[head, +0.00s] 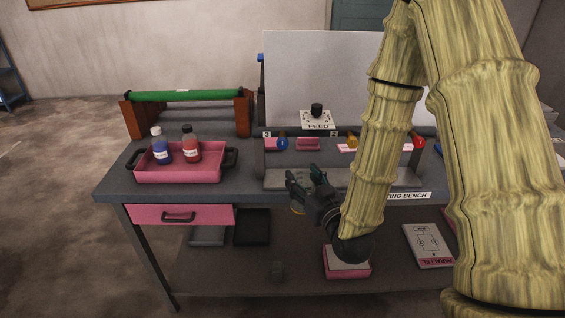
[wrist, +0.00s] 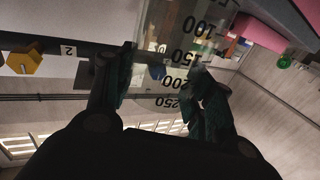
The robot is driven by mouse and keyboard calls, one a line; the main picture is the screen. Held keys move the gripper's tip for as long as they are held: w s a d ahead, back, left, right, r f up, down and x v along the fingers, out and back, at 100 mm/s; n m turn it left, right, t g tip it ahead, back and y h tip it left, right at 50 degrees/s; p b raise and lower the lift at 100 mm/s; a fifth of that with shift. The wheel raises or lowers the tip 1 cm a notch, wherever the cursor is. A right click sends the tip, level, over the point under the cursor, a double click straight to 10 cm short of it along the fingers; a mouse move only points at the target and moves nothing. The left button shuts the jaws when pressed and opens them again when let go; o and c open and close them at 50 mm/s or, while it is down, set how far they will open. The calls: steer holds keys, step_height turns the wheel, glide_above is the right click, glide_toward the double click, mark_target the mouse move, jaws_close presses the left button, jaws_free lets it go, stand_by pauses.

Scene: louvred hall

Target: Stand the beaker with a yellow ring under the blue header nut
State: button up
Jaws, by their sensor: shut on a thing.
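The clear graduated beaker (wrist: 183,62) fills the upper middle of the wrist view, with its numbers upside down in that picture. My gripper (wrist: 160,88) is shut on it, one finger on each side. In the head view my gripper (head: 303,184) is at the bench's front edge, and a yellowish part of the beaker (head: 297,209) shows just below the fingers; most of the beaker is hidden there. The blue header nut (head: 282,143) is on the bench rig, behind and slightly left of my gripper, apart from the beaker.
A yellow nut (head: 352,142) and a red nut (head: 418,142) sit further right on the rig. A pink tray (head: 180,175) with a blue and a red bottle stands at left. A white panel (head: 320,70) rises behind. A grey ledge (head: 278,180) runs below the nuts.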

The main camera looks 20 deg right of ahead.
steer(key=b, duration=0.2)
steer(key=shift+w+f+b, duration=0.25)
steer(key=shift+w+b, duration=0.05)
steer(key=shift+b, duration=0.05)
steer(key=b, duration=0.4)
steer(key=shift+w+r, duration=0.1)
steer(key=shift+w, duration=0.15)
steer(key=shift+w+a+r, duration=0.1)
steer(key=shift+w+r, duration=0.1)
steer(key=shift+w, duration=0.15)
steer(key=w, duration=0.4)
steer(key=w+a+p, duration=0.1)
steer(key=w, duration=0.3)
steer(key=w+p, duration=0.1)
steer(key=w, duration=0.3)
steer(key=shift+a+f, duration=0.15)
steer(key=shift+f, duration=0.2)
steer(key=shift+f, duration=0.2)
steer(key=o, duration=1)
steer(key=shift+o, duration=0.2)
